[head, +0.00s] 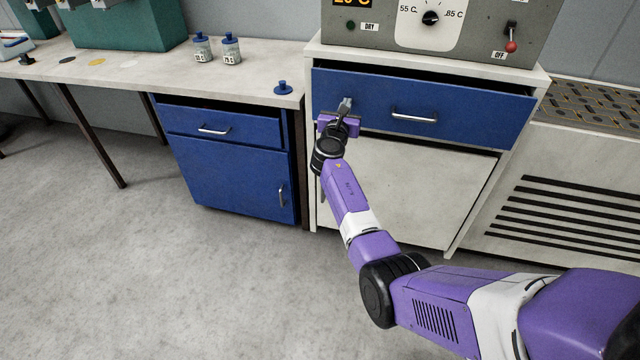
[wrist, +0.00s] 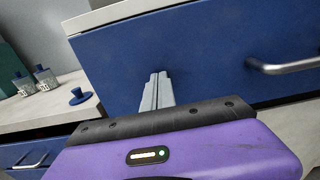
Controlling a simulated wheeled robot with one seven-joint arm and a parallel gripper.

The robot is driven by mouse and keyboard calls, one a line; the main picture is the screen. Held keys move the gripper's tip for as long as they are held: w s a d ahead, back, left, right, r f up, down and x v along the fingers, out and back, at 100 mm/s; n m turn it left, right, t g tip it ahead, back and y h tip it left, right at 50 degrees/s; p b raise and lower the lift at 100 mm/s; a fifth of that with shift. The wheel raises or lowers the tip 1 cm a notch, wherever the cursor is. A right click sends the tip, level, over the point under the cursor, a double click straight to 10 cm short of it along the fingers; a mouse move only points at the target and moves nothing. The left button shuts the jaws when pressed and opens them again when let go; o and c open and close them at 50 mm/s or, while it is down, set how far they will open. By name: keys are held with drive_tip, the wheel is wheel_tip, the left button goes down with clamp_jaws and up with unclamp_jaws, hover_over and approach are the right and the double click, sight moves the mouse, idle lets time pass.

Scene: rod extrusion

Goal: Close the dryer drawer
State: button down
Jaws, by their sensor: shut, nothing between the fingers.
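The dryer drawer (head: 460,118) has a blue front with a silver handle (head: 414,115) and sits under the dryer's control panel (head: 430,30). A dark gap shows along its top edge, so it stands partly open. My gripper (head: 346,102) is shut and empty, in front of the left part of the drawer front, left of the handle. In the wrist view the shut fingers (wrist: 157,88) point at the blue drawer front (wrist: 205,55), and the handle (wrist: 285,66) is to their right. I cannot tell whether the fingertips touch the front.
A second blue cabinet (head: 235,170) with its own drawer (head: 225,125) stands left under the bench. Two small bottles (head: 202,48) and a blue knob-like cap (head: 283,88) are on the bench top. A vented white unit (head: 570,215) stands right. The floor at left is clear.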

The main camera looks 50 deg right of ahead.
sight(350, 96)
drive_tip(key=b+x, duration=0.1)
drive_tip(key=x, duration=0.3)
drive_tip(key=shift+w+d+f+b, duration=0.1)
drive_tip(key=shift+d+b, duration=0.1)
drive_tip(key=shift+b, duration=0.15)
drive_tip(key=shift+d+r, duration=0.15)
drive_tip(key=shift+r, duration=0.1)
drive_tip(key=shift+r, duration=0.1)
